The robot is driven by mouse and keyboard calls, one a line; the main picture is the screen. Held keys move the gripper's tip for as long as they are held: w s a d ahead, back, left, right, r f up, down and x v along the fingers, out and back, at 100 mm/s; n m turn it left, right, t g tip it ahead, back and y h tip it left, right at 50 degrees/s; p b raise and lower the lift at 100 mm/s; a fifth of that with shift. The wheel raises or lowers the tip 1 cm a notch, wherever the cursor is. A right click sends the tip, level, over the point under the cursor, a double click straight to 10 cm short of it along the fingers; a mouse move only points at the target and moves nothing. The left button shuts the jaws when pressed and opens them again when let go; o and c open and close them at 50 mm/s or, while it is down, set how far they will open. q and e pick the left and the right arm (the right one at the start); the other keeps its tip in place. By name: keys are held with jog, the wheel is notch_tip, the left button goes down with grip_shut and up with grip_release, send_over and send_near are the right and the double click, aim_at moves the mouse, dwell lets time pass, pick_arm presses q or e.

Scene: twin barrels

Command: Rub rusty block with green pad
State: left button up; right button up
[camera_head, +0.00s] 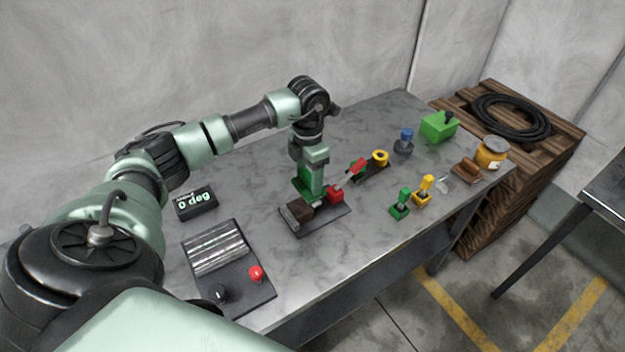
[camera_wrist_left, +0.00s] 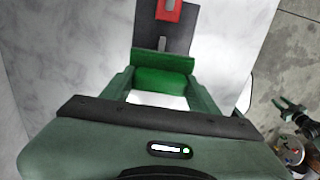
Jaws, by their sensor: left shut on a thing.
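The rusty block (camera_head: 298,211) is a small dark brown block on a dark plate (camera_head: 318,219), beside a red clamp (camera_head: 336,194). My left gripper (camera_head: 313,192) points down over the plate, just behind and right of the block. It is shut on the green pad (camera_head: 302,189). In the left wrist view, the green pad (camera_wrist_left: 163,80) spans between the fingers of my left gripper (camera_wrist_left: 162,88). The red clamp (camera_wrist_left: 168,10) shows beyond it. The gripper partly hides the pad in the head view, so contact with the block is unclear. My right gripper is not clearly identifiable.
A display (camera_head: 195,202) and a panel with a red knob (camera_head: 256,273) stand left. A tool holder (camera_head: 371,172), green and yellow handled pieces, a green box (camera_head: 438,127) and a yellow jar (camera_head: 491,152) stand right. A wooden crate (camera_head: 492,175) adjoins the table.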

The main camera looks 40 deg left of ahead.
pick_arm(q)
jog(key=shift+w+r+p, duration=0.15)
jog(key=shift+r+p, duration=0.2)
jog(key=shift+r, duration=0.55)
jog(key=shift+d+r, duration=0.1)
jog(key=shift+r, duration=0.25)
jog(key=shift+f, duration=0.1)
